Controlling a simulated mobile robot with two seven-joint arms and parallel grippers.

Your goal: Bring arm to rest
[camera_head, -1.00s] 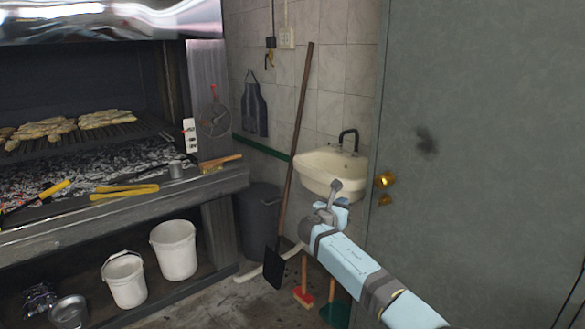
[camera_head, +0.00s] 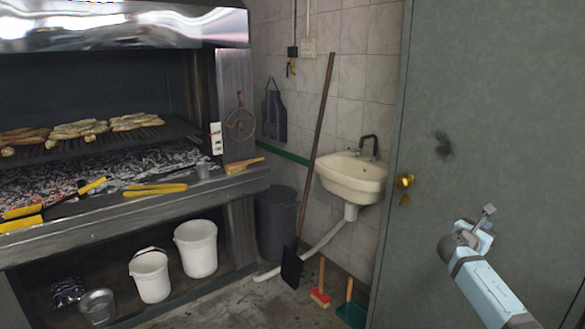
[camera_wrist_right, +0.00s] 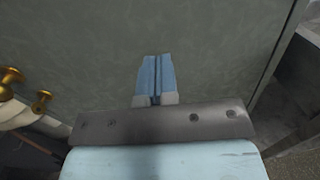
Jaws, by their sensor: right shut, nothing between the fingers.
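My right arm comes in at the lower right of the head view, in front of the grey-green door (camera_head: 500,120). My right gripper (camera_head: 487,213) is at its upper end, to the right of and below the brass door knob (camera_head: 405,180). In the right wrist view, the two light blue fingers (camera_wrist_right: 156,75) lie together, shut with nothing between them, and the door (camera_wrist_right: 215,50) fills the background. I cannot tell the exact gap to the door. My left gripper is not in view.
A white sink (camera_head: 352,180) hangs on the tiled wall left of the door. A long-handled shovel (camera_head: 317,150) leans beside it. The grill counter (camera_head: 120,225) with yellow-handled tongs (camera_head: 155,189) is at the left, two white buckets (camera_head: 196,250) below. Some floor shows between.

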